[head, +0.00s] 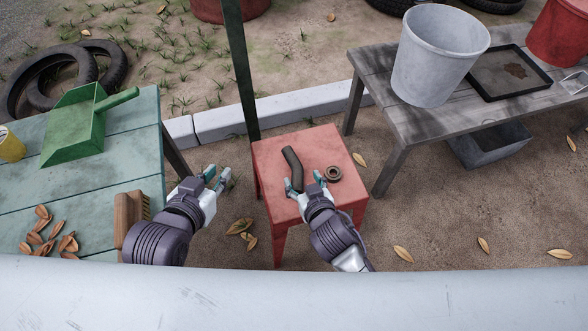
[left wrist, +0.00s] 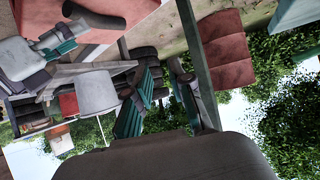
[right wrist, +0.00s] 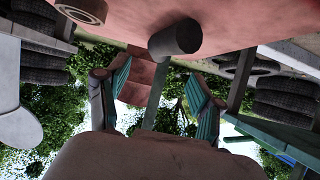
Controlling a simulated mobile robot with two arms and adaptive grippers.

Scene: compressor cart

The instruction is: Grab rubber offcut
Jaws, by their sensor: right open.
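The rubber offcut (head: 291,164) is a dark, slightly bent piece lying on the red stool (head: 325,145). Its end shows in the right wrist view (right wrist: 175,38), above the space between the fingers, and it also shows in the left wrist view (left wrist: 95,14). My right gripper (head: 307,184) is open at the near side of the stool, with its fingertips close to the offcut's near end. No grip on it shows. My left gripper (head: 217,176) is open and empty over the gap between the green table and the stool.
A dark ring (head: 334,173) lies on the stool right of the offcut. The green table (head: 140,150) at left holds a dustpan (head: 75,135), a brush (head: 130,215) and dry leaves. A grey bench (head: 400,130) at right holds a bucket (head: 435,60) and a tray (head: 480,85).

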